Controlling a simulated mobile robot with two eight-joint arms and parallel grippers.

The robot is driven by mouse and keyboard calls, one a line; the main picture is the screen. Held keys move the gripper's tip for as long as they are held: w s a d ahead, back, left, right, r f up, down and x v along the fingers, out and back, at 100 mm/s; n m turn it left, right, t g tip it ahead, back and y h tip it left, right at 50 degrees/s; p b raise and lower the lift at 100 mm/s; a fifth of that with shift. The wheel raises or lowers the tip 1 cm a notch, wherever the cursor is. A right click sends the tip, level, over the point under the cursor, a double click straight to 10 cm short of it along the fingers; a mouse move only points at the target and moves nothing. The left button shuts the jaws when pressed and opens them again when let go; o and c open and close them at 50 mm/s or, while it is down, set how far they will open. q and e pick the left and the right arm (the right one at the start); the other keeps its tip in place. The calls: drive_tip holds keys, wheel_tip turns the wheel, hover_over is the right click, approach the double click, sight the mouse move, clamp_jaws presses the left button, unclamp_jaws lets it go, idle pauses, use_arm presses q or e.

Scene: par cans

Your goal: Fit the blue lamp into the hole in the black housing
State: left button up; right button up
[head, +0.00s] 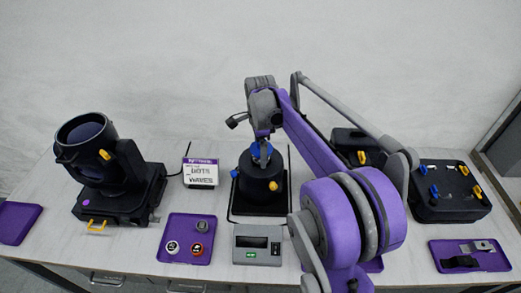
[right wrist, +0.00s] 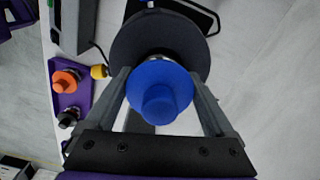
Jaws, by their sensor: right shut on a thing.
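The blue lamp (right wrist: 160,88) is between the fingers of my right gripper (right wrist: 160,76) in the right wrist view, its blue stepped end facing the camera. In the head view, the blue lamp (head: 261,151) shows at the top of the black housing (head: 259,184), below my right gripper (head: 262,141). My right gripper is shut on the lamp. The round black housing (right wrist: 125,47) lies behind the lamp in the right wrist view. The lamp covers the hole, so I cannot tell how deep it sits. My left gripper is not in view.
A purple tray (head: 178,254) with several small round parts and a grey meter (head: 258,256) stand in front of the housing. A large black spotlight (head: 110,165) and a small sign (head: 201,172) are left. Black cases (head: 448,205) and another purple tray (head: 489,264) are right.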

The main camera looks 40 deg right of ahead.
drive_tip(key=shift+f+b, duration=0.3)
drive_tip(key=shift+f, duration=0.3)
idle(0.5)
drive_tip(key=o, duration=1.3)
wheel_tip(320, 180, up, 11)
drive_tip(key=shift+f+p, duration=0.1)
drive_tip(key=shift+p, duration=0.25)
drive_tip(key=s+a+f+n+t, duration=0.5)
drive_tip(key=s+a+f+n, duration=1)
drive_tip(key=s+a+n, duration=0.4)
drive_tip(key=n, duration=0.4)
drive_tip(key=shift+a+f+t, duration=0.25)
drive_tip(key=shift+t, duration=0.05)
